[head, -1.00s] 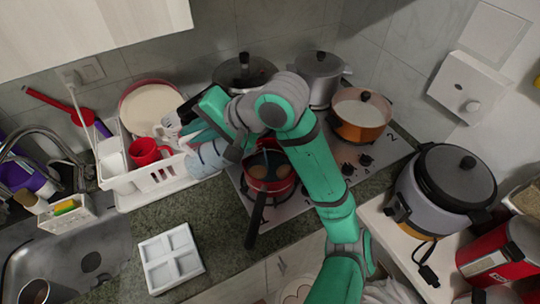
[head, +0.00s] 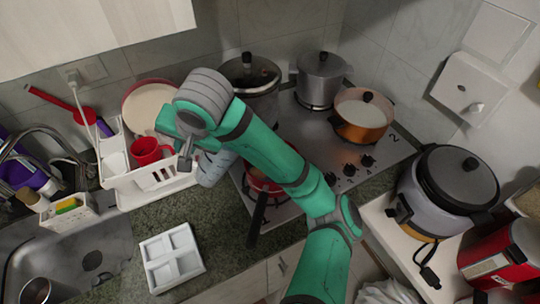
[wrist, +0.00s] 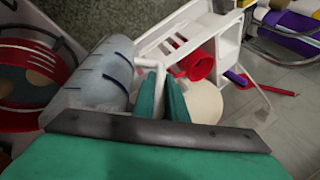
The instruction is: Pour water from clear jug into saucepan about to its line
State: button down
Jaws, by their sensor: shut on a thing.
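The clear jug (head: 214,168), bluish with dark marks on its side, is in the air between the dish rack and the saucepan. In the wrist view the jug (wrist: 103,75) is large, just left of my fingers. My gripper (wrist: 163,90) is shut on the jug's pale handle (wrist: 163,66). In the head view my arm hides most of the grip. The red saucepan (head: 256,183) sits on the hob, mostly hidden by my arm. The wrist view shows the saucepan (wrist: 28,78) left of the jug, with round brown things inside. Its line and the jug's water level cannot be made out.
The white dish rack (head: 150,190) with a red mug (head: 148,152) stands close left of the jug. A steel pot (head: 320,80), a dark-lidded pot (head: 250,75) and a copper pot (head: 362,125) stand on the hob. A white divided tray (head: 172,260) lies on the counter.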

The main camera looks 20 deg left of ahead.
jog(key=shift+s+a+f+t+h, duration=0.15)
jog(key=shift+a+f+t+h, duration=0.15)
jog(key=shift+a+f+h, duration=0.15)
jog(key=shift+s+a+f+n+t+h+b, duration=0.45)
jog(key=shift+a+f+h, duration=0.3)
jog(key=shift+h, duration=0.3)
jog(key=shift+s+a+r+t+h+b, duration=0.15)
jog(key=shift+a+r+t+h+b, duration=0.25)
jog(key=shift+h, duration=0.4)
jog(key=shift+d+t, duration=0.1)
jog(key=shift+t, duration=0.15)
notch_tip(320, 180, up, 5)
